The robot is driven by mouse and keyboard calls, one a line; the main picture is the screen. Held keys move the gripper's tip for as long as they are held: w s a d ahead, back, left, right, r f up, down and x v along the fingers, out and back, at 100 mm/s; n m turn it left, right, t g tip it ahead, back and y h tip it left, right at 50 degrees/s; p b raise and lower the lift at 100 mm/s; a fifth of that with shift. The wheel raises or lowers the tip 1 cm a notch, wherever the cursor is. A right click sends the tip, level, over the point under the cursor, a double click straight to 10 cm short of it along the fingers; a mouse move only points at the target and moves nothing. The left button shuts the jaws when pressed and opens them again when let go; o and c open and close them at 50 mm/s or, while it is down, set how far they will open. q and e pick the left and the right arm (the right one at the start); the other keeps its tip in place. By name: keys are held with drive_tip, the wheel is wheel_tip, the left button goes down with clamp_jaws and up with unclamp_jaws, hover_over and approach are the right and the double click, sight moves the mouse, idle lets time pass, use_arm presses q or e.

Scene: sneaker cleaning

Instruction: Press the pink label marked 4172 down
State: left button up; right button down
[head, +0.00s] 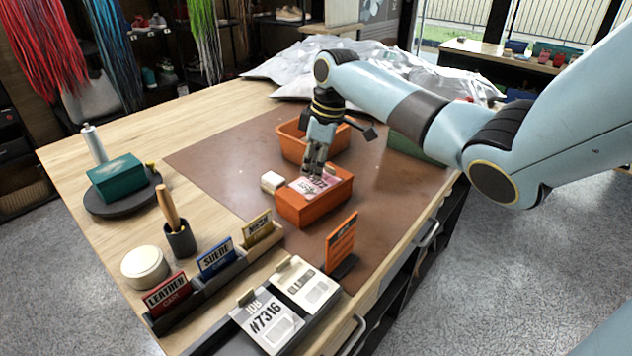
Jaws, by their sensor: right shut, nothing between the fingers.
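The pink label (303,187) lies on top of an orange box (312,208) on the brown mat. Its printed number is partly visible; my right gripper covers some of it. My right gripper (313,172) points down with its fingers shut and empty, at the label's far edge. I cannot tell whether the fingertips touch the label or hover just above it. My left gripper is not in the head view.
An orange bin (290,141) stands behind the box, and a small white block (271,182) sits to its left. An orange sign (341,243) stands in front at the right. Category cards, including a blue one (215,258), and job tickets (268,325) line the near edge. The mat's left part is clear.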

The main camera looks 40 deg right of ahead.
sight(314, 183)
drive_tip(key=shift+f+b, duration=0.6)
drive_tip(key=shift+f, duration=0.45)
drive_tip(key=shift+s+p, duration=0.1)
drive_tip(key=shift+p, duration=0.2)
idle(0.9)
wheel_tip(314, 183, up, 6)
drive_tip(key=p, duration=0.6)
wheel_tip(314, 183, up, 2)
drive_tip(key=shift+p, duration=0.75)
